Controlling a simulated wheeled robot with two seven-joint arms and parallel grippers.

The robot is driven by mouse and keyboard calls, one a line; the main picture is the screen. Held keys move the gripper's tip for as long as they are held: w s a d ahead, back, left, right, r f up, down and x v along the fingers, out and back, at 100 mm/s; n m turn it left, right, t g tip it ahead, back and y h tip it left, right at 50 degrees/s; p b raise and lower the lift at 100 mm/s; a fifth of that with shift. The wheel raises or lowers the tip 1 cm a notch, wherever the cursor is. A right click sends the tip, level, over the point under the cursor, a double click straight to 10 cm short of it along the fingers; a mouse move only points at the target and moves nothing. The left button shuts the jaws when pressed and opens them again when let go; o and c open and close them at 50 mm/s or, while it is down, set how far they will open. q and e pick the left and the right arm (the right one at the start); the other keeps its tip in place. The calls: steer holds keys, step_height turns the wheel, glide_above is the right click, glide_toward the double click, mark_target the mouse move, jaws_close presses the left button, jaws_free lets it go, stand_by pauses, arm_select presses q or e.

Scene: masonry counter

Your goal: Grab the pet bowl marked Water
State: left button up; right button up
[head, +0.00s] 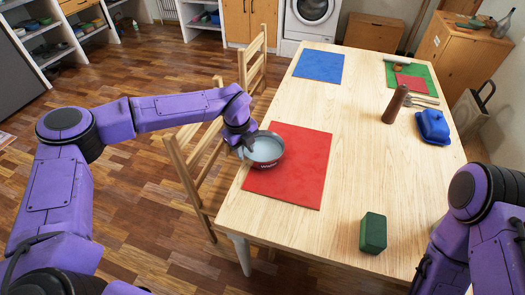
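The wooden table (355,150) also holds a blue mat (318,66), a brown pepper mill (395,104), a blue butter dish (433,126), a green block (373,233) and a green mat (423,72) with cutlery nearby. Wooden chairs (190,165) stand along the left edge. The table's middle is clear.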

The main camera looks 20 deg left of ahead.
mark_target(247, 156)
arm_select(q)
steer(key=f, duration=0.2)
steer(key=w+f+p, duration=0.1)
steer(key=f, duration=0.1)
steer(key=shift+d+f, duration=0.15)
steer(key=shift+f, duration=0.05)
jaws_close()
steer(key=shift+r, duration=0.1)
stand_by(1.1)
